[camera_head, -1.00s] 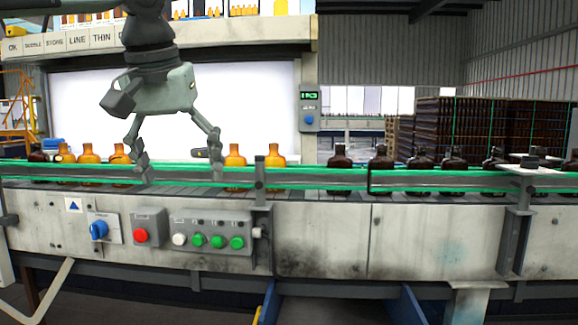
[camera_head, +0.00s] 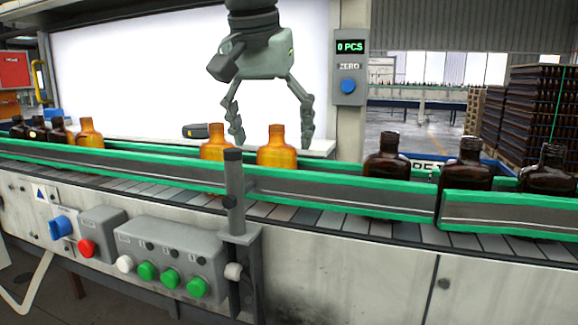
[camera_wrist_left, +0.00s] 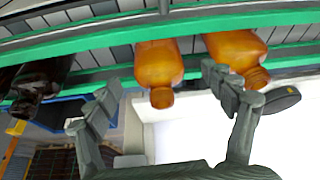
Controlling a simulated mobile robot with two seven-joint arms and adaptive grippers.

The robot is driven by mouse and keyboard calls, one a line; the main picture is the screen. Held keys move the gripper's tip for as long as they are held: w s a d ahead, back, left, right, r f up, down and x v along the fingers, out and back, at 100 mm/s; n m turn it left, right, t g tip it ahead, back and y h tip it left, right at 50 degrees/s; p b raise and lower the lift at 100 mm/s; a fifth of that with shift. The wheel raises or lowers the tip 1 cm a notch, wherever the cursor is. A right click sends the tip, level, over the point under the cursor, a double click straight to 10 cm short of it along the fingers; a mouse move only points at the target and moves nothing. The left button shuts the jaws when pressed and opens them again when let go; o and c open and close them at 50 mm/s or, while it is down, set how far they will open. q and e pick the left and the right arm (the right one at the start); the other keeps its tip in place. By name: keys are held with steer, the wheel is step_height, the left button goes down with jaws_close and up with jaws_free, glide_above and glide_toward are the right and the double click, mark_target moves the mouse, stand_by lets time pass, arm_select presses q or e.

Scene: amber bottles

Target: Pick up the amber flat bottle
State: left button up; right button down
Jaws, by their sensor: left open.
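Three amber bottles stand upright on the conveyor in the head view: a right one (camera_head: 277,152), a middle one (camera_head: 215,148) and a left one (camera_head: 89,135). My left gripper (camera_head: 271,140) is open and empty, its fingers pointing down just behind the right amber bottle, one to each side of its neck. In the left wrist view that bottle (camera_wrist_left: 158,65) lies between the open fingers (camera_wrist_left: 163,92), with no contact visible. The other amber bottle (camera_wrist_left: 237,50) is partly hidden by a finger. My right gripper is not in view.
Dark brown bottles (camera_head: 386,165) stand on the belt to the right, and several at the far left. Green-edged guide rails (camera_head: 340,190) hide the bottles' lower parts. A grey post (camera_head: 234,195) stands in front of the belt. A counter box (camera_head: 349,68) is behind.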

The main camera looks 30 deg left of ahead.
mark_target(277, 164)
arm_select(q)
steer(key=x, duration=0.7)
steer(key=shift+s+d, duration=0.2)
steer(key=shift+s, duration=0.05)
steer(key=c, duration=1.3)
